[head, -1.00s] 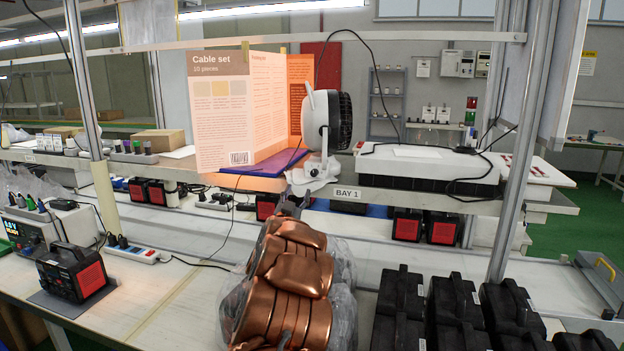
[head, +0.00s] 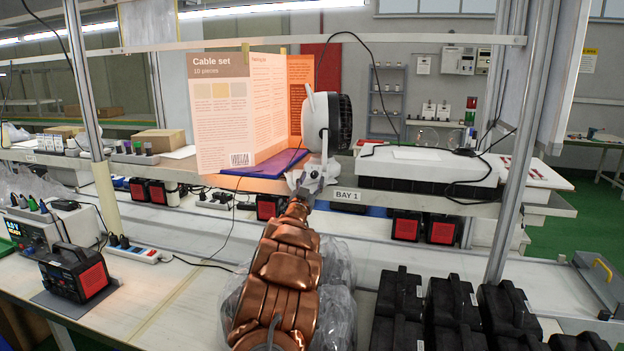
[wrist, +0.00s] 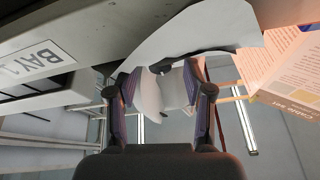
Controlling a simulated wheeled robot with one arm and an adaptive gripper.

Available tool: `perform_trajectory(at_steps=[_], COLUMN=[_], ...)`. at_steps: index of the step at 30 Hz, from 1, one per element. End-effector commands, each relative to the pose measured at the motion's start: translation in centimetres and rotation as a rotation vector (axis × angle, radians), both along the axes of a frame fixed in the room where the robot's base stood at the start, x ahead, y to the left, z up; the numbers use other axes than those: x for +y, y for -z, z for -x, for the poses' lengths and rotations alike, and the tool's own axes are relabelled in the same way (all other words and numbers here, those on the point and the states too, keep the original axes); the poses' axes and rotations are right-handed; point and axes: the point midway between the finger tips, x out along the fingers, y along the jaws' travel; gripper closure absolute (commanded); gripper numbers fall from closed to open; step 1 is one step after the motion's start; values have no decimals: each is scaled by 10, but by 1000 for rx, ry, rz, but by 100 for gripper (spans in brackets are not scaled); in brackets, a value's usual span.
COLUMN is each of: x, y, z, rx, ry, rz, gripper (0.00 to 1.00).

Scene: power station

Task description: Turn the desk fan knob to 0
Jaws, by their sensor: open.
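The desk fan (head: 318,120), white with a black grille on its right side, stands on the upper shelf above the BAY 1 label. My gripper (head: 314,178) is at the front of its base in the head view, with my copper-coloured arm behind it. In the wrist view, the fan's white underside or base (wrist: 205,28) fills the top middle. My gripper (wrist: 162,84) is open there, its fingers either side of a pale part of the fan. A small dark piece (wrist: 162,66) shows between the fingertips; I cannot tell whether it is the knob, and no setting is readable.
The Cable set board (head: 222,110) stands left of the fan on a purple mat. A white flat case (head: 428,166) lies to the right on the shelf. A black cable hangs behind the fan. Several black cases (head: 455,308) stand on the lower bench, right of my arm.

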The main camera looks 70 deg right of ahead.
Motion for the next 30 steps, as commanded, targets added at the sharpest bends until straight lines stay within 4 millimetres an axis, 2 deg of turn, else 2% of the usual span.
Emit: perform_trajectory(at_steps=[14, 30], x=[-6, -6], y=[-3, -3], z=[0, 0], rx=[-1, -1], ry=[0, 0], rz=[0, 0], gripper=[48, 100])
